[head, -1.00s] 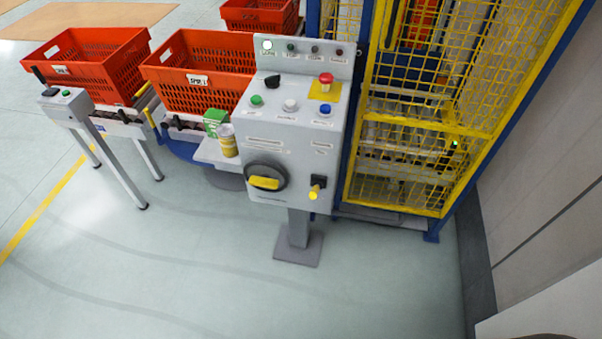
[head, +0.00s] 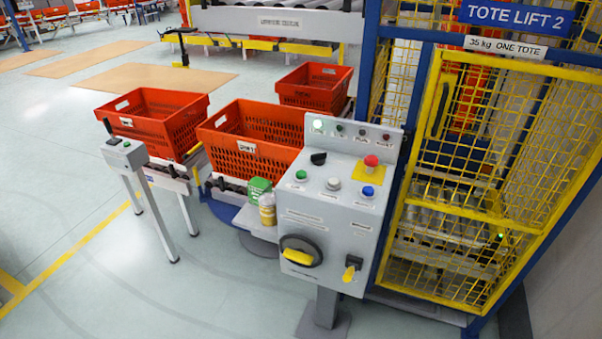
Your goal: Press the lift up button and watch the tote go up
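The grey control panel (head: 325,235) stands on a post in the middle of the head view. Its sloped top carries a green button (head: 301,175), a white button (head: 333,184), a blue button (head: 367,192), a red mushroom button (head: 370,161) on a yellow plate and a black selector knob (head: 318,158). The button labels are too small to read. A white lamp (head: 318,124) glows on the back strip. The yellow mesh lift cage (head: 465,150) bears the sign TOTE LIFT 2 (head: 516,15). An orange tote (head: 468,100) shows partly behind its mesh. Neither gripper is in view.
Orange totes (head: 250,150) sit on conveyors left of the panel. A small post (head: 127,155) with a green button stands further left. A green box (head: 259,188) and a yellow can (head: 267,210) rest on a side shelf. The front-left floor is clear.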

